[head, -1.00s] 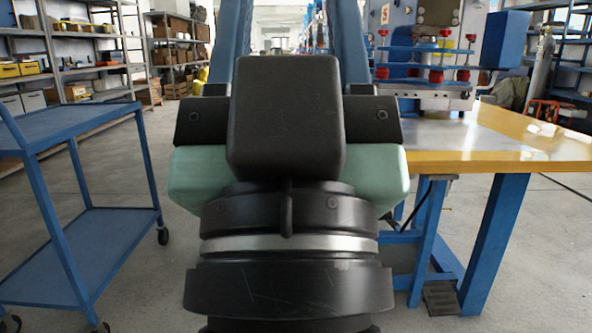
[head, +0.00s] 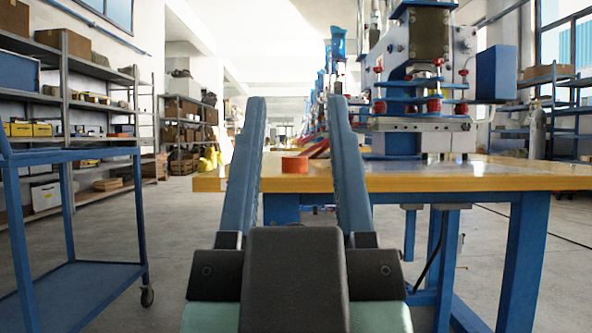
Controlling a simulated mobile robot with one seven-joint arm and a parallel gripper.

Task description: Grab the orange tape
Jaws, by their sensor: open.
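The orange tape (head: 295,165) is a short orange-red roll on the wooden tabletop (head: 470,178), near its left end. In the head view it shows between the two blue fingers of my gripper (head: 296,100). The fingers are wide apart, with nothing held between them. My gripper points forward toward the table, and the tape looks farther off than the fingers. The gap in depth between them is hard to judge.
A blue cart (head: 75,235) stands at the left. Shelves (head: 70,90) line the left wall. Grey floor lies open between cart and table.

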